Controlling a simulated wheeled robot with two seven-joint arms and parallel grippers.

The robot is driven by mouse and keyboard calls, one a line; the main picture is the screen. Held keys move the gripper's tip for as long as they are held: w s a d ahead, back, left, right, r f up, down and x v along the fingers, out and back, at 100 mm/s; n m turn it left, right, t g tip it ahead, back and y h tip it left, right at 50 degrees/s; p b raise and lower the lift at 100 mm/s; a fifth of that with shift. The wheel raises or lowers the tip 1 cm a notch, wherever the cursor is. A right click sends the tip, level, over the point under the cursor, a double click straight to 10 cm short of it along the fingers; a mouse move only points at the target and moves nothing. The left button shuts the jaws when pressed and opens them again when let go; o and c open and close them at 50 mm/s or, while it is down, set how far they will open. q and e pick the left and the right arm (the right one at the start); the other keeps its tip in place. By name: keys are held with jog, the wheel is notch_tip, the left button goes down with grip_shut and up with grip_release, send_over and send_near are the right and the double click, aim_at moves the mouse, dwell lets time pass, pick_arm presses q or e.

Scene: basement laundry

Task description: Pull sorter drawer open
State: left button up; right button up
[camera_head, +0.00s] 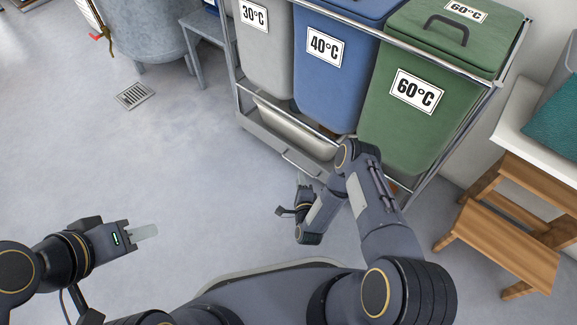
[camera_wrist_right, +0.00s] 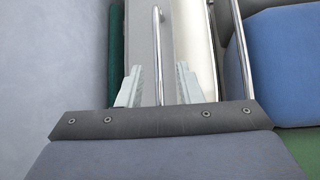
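The sorter's low grey drawer (camera_head: 262,135) runs below the bins, with a pale trough (camera_head: 292,122) showing behind its front. A thin bar handle (camera_head: 300,165) is on the drawer front; it also shows in the right wrist view (camera_wrist_right: 158,45). My right gripper (camera_head: 304,181) is low at the handle, partly hidden by its own arm. In the right wrist view its two pale fingers (camera_wrist_right: 158,88) are apart, with the handle bar between them and gaps on both sides. My left gripper (camera_head: 146,233) hangs over bare floor at the left, away from the sorter; its finger gap is not clear.
Grey (camera_head: 262,50), blue (camera_head: 335,65) and green (camera_head: 410,115) bins stand in the metal frame (camera_head: 234,75). A wooden step stool (camera_head: 500,245) is at the right. A metal tank (camera_head: 140,25) and a floor drain (camera_head: 134,95) are at upper left. The floor before the drawer is clear.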

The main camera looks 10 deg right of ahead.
aim_at(298, 166)
jog(key=w+b, duration=0.1)
jog(key=w, duration=0.1)
jog(key=w+f+b, duration=0.1)
jog(key=w, duration=0.2)
jog(key=w+b, duration=0.1)
jog(key=w, duration=0.1)
jog(key=shift+w+d+f, duration=0.2)
jog(key=shift+w+d, duration=0.05)
jog(key=shift+d, duration=0.1)
grip_shut()
